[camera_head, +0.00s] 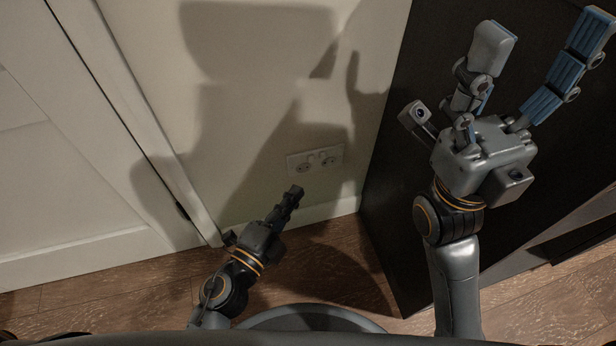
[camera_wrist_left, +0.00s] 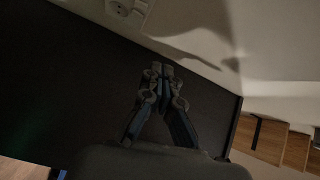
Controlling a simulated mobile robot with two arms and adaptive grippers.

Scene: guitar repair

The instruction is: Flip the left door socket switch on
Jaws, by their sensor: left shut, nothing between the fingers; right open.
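A white double wall socket (camera_head: 315,160) sits low on the cream wall, just above the skirting board. It has two outlets and small switches near its top; their positions are too small to tell. My left gripper (camera_head: 295,193) is shut and empty, just below the socket's left half in the head view; whether it touches the wall cannot be told. In the left wrist view, the shut fingertips (camera_wrist_left: 159,70) lie below and right of the socket (camera_wrist_left: 127,10), which is cut by the top edge. My right gripper (camera_head: 545,62) is open and empty, well right of the socket.
A white door (camera_head: 60,170) with its frame stands left of the socket. A dark cabinet (camera_head: 390,200) stands right of it, close by, behind my right gripper. The wooden floor (camera_head: 120,285) is below. Shadows of my arms fall across the wall and socket area.

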